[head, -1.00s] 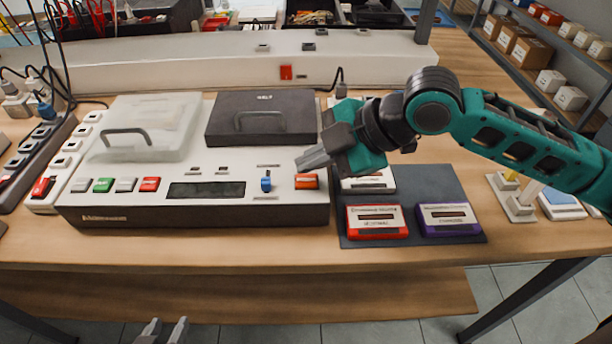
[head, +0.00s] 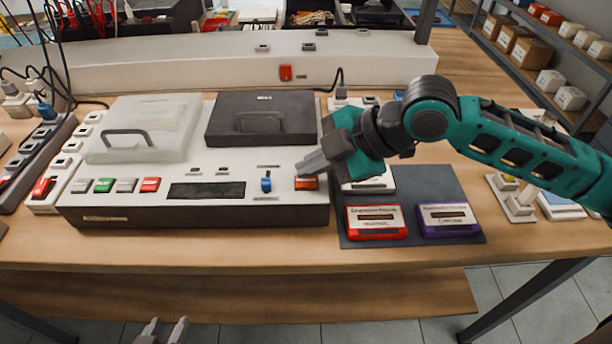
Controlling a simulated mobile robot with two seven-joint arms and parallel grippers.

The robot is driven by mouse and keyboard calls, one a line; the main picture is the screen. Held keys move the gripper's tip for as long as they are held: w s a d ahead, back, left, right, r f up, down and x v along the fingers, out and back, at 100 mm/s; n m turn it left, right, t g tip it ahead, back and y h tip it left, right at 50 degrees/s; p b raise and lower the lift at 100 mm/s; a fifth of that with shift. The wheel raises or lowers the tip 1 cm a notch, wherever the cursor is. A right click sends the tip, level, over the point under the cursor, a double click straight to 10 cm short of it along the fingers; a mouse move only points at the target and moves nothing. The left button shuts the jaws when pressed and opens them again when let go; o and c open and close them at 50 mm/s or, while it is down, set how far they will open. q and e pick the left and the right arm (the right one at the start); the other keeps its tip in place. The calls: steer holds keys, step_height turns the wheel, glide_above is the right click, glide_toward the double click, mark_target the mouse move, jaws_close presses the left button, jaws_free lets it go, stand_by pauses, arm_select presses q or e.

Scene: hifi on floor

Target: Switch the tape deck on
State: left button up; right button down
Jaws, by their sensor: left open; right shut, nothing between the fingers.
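The tape deck (head: 130,215) is a wide white unit with a dark front edge, on the wooden bench. On top it has a clear lid (head: 150,115), a dark lid (head: 262,118), a row of coloured keys, a dark display (head: 206,191), a blue lever (head: 266,183) and an orange-red rocker switch (head: 306,184) at the right. My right gripper (head: 300,168) is shut and empty, its fingertips at the rear edge of the rocker switch; I cannot tell whether they touch it. My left gripper (head: 163,331) is open and empty, low in front of the bench.
A dark mat (head: 415,180) right of the deck bears a red cassette (head: 376,222), a purple cassette (head: 449,220) and a whitish one partly under my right gripper. A power strip (head: 38,165) stands left. A white raised ledge with a red switch (head: 286,73) runs behind.

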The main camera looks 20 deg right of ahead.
steer(key=shift+f, duration=0.5)
stand_by(0.5)
steer(key=shift+r, duration=0.1)
steer(key=shift+r+p, duration=0.85)
steer(key=shift+p, duration=0.4)
